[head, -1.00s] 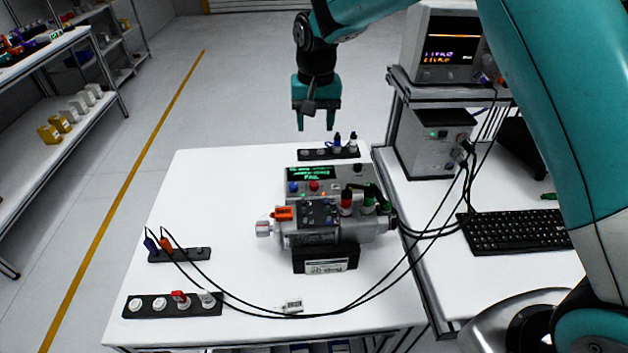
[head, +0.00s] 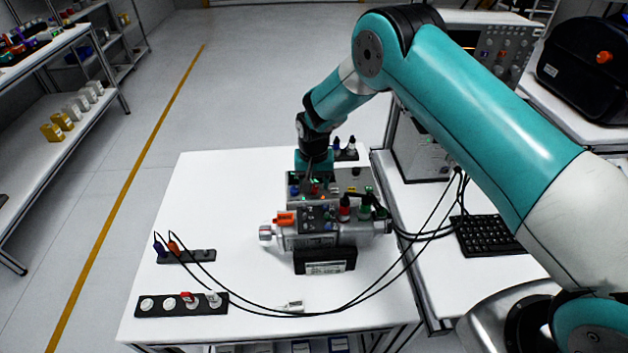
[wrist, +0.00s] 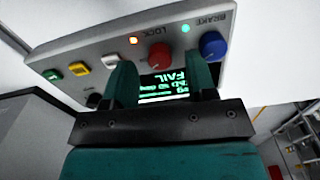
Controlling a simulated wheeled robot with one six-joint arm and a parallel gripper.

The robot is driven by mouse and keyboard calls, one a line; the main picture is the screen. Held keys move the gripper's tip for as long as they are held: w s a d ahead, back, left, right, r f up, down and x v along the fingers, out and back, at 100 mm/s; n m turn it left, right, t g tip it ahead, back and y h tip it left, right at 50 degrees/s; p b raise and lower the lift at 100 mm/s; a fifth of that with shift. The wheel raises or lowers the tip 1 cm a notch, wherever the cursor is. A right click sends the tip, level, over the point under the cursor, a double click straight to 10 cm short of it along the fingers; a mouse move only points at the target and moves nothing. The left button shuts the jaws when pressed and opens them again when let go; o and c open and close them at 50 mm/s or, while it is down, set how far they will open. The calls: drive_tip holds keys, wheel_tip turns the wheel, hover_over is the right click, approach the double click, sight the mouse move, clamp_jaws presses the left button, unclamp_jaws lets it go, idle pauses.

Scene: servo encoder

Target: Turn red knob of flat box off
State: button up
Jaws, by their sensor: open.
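The flat box (head: 350,185) is a grey panel at the back of the white table. In the wrist view its face (wrist: 100,50) fills the upper part. Its red knob (wrist: 159,55), by the word LOCK, appears between my two fingertips; I cannot tell whether they touch it. An orange light is lit by LOCK. The blue knob (wrist: 213,45) is to the right, with a lit green light by BRAKE. The dark screen (wrist: 165,85) reads FAIL in green, partly hidden. My gripper (wrist: 161,68) is open. In the head view my gripper (head: 314,181) is just over the box.
A silver motor (head: 310,235) on a black stand is close in front of the box, with colored plugs and black cables at its right. A black strip (head: 345,155) with plugs is behind the box. The left of the white table (head: 220,200) is mostly clear.

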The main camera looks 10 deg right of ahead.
drive_tip(key=shift+f, duration=0.8)
drive_tip(key=c, duration=0.9)
drive_tip(key=shift+c, duration=0.2)
